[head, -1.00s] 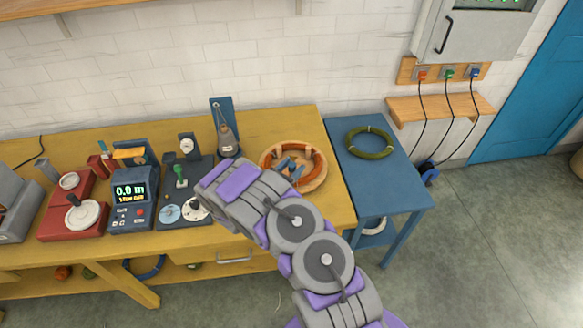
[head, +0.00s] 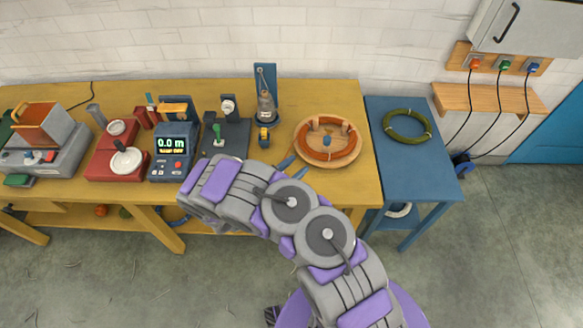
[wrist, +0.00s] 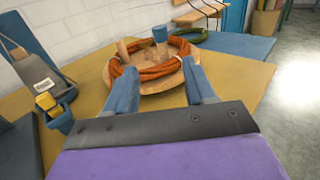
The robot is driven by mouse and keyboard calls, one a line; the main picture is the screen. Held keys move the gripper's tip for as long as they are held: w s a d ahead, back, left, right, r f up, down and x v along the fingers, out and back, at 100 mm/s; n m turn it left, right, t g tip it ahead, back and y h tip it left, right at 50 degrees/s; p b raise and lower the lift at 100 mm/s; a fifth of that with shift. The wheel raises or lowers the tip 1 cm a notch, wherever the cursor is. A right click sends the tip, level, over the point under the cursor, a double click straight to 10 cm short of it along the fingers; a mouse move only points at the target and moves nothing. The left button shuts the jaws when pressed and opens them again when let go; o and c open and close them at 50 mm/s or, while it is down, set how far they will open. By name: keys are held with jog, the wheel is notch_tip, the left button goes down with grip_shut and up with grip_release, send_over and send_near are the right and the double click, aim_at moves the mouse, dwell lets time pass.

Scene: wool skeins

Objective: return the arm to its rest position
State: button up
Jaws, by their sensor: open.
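My arm, grey and purple, is folded in front of the yellow bench in the head view. My gripper (head: 294,167) is near the bench's front part, its blue fingers pointing toward the round wooden tray (head: 304,158). In the wrist view my gripper (wrist: 163,92) shows two blue fingers spread apart with nothing held between them. An orange skein (head: 344,150) lies in a ring on the wooden tray, around its pegs. The skein also shows in the wrist view (wrist: 160,72), beyond the fingertips. The fingers look apart from it.
The yellow bench (head: 330,97) carries a meter box (head: 171,142) reading 0.0 m, red and grey machines, and a blue stand (head: 265,80). A blue side table (head: 405,170) holds a green skein (head: 407,127). Open floor lies in front.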

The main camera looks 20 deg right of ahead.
jog(key=shift+v, duration=0.8)
jog(key=s+d+r+m+g+h, duration=0.1)
jog(key=s+d+r+m+g, duration=0.1)
jog(key=d+r+m+g, duration=0.3)
jog(key=s+d+r+m+g+h, duration=0.15)
jog(key=d+r, duration=0.25)
jog(key=r, duration=0.4)
jog(key=s+d+r+m+g+y, duration=0.2)
jog(key=s+r+m+g, duration=0.1)
jog(key=s+r+m, duration=0.25)
jog(key=s+d+r+m+g+y, duration=0.3)
jog(key=s+r+m+g, duration=0.1)
jog(key=s, duration=0.3)
jog(key=s+a+r+m+y, duration=0.2)
jog(key=s+m+y, duration=0.1)
jog(key=s, duration=0.3)
jog(key=s+a+r+m+y, duration=0.2)
jog(key=s+y, duration=0.1)
jog(key=s, duration=0.2)
jog(key=s+a+r+m+t+y, duration=0.2)
jog(key=s+a+m+y, duration=0.1)
jog(key=s+a+y, duration=0.4)
jog(key=s+a, duration=0.2)
jog(key=a, duration=0.2)
jog(key=shift+s+a+t, duration=0.15)
jog(key=shift+s+t, duration=0.05)
jog(key=shift+t, duration=0.15)
